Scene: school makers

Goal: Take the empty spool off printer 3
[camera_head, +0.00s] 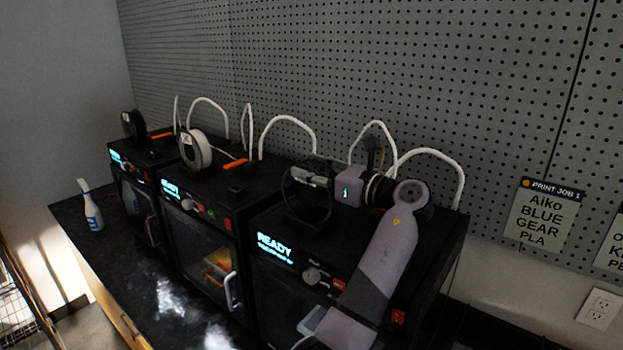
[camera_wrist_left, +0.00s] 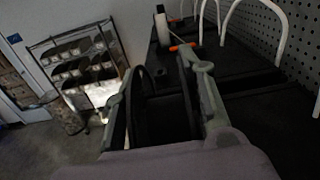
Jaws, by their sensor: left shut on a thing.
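The nearest printer (camera_head: 290,237), a black box with a lit READY screen, stands at the right end of the row. A black empty-looking spool (camera_head: 290,206) is upright at its top. My left gripper (camera_head: 303,176) reaches in from the right and is shut on the spool's upper part. In the left wrist view the dark spool (camera_wrist_left: 160,118) lies between the two fingers of my left gripper (camera_wrist_left: 163,85). I cannot tell whether the spool touches the printer top or its holder. My right gripper is not in view.
Two more printers (camera_head: 203,231) (camera_head: 138,204) stand to the left, one with a white spool (camera_head: 196,150), the other with a black spool (camera_head: 133,125). White tubes (camera_head: 290,119) arch behind. A spray bottle (camera_head: 91,208) stands on the dark counter (camera_head: 110,262). A pegboard (camera_head: 400,70) closes the back.

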